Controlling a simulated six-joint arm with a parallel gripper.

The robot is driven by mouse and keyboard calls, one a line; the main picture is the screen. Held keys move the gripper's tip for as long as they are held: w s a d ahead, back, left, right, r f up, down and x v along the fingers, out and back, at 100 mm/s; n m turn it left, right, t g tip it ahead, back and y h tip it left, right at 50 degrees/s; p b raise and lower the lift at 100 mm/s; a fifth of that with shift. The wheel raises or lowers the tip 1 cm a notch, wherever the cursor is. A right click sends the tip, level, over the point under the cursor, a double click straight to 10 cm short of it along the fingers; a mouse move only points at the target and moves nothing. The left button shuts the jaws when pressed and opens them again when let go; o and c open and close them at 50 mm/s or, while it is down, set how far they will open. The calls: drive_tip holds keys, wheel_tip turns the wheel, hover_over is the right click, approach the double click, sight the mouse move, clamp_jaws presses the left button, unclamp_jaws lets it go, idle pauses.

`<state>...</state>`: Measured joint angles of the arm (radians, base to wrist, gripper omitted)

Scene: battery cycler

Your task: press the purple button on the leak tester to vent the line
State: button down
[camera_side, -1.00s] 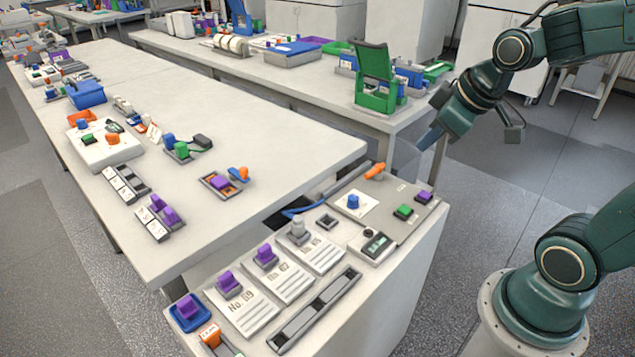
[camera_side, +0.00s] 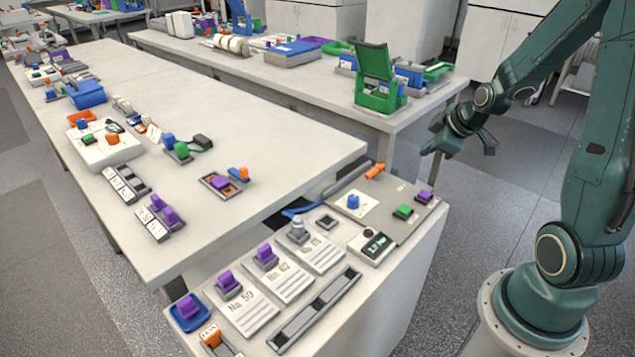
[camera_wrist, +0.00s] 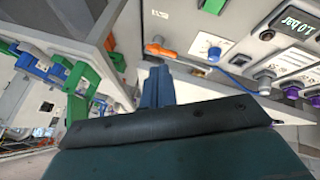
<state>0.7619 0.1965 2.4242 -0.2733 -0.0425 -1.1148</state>
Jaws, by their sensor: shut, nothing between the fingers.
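The leak tester is a grey panel (camera_side: 385,222) at the far right end of the near bench. It carries a blue knob (camera_side: 353,201), a green button (camera_side: 403,211) and a purple button (camera_side: 424,196) at its right corner. In the wrist view my blue fingers (camera_wrist: 158,86) are together and empty. That view also shows the green button (camera_wrist: 213,5) and blue knob (camera_wrist: 213,53); the purple button is not visible there.
A small display box (camera_side: 372,245) stands before the panel and reads about 1.0 bar in the wrist view (camera_wrist: 297,25). An orange fitting (camera_side: 375,171) with a hose lies at the panel's back edge. A green open case (camera_side: 380,85) stands on the bench behind.

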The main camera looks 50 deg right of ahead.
sight(427, 195)
drive_tip(key=shift+h, duration=0.3)
drive_tip(key=shift+s+d+f, duration=0.2)
drive_tip(key=shift+d+f, duration=0.65)
drive_tip(key=shift+d, duration=0.15)
drive_tip(key=shift+s+d+f, duration=0.2)
drive_tip(key=shift+d+f, duration=0.6)
drive_tip(key=shift+d, duration=0.2)
drive_tip(key=shift+f, duration=4.4)
drive_tip(key=shift+f, duration=0.95)
drive_tip(key=shift+r, duration=0.95)
drive_tip(key=shift+r, duration=0.15)
drive_tip(key=shift+r, duration=2.4)
